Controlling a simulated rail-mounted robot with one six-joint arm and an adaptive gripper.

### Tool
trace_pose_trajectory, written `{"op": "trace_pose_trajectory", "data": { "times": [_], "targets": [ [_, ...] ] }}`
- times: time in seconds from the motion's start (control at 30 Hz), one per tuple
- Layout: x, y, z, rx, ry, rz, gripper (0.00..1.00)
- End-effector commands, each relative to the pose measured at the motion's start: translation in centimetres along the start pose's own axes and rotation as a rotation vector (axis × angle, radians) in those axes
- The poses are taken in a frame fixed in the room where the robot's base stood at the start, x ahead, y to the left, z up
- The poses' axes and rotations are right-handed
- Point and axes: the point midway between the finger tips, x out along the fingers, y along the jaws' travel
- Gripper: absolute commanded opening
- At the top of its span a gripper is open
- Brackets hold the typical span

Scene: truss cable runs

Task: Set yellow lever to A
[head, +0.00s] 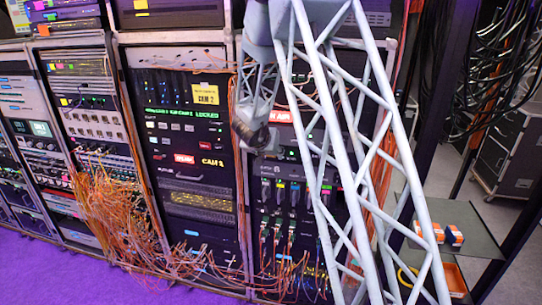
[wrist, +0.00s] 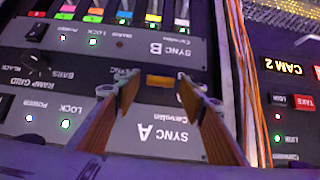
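My gripper (wrist: 159,86) is open, with one finger on each side of the lever. A gap shows between the lever and each fingertip; I cannot tell how deep the tips reach. In the head view, the dark end of my arm (head: 252,130) is in front of the racks, and I cannot make out the lever there.
The wrist view shows a black knob (wrist: 38,64), lit lock lights and coloured tabs near the panel. Orange cables (wrist: 258,80) run down its right side, beside a CAM 2 unit (wrist: 298,66). In the head view, a large orange cable bundle (head: 115,205) hangs at left.

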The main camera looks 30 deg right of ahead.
Motion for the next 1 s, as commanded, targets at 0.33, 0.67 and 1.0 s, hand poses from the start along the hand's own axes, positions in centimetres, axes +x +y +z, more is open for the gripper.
{"op": "trace_pose_trajectory", "data": {
  "times": [0.33,0.67,1.0],
  "targets": [
    [-3.6,-0.1,0.0,-0.001,0.001,-0.001,0.38],
    [-7.1,0.0,0.0,0.000,0.000,-0.001,0.38],
    [-9.8,0.0,0.0,0.000,-0.001,-0.001,0.38]
  ]
}}
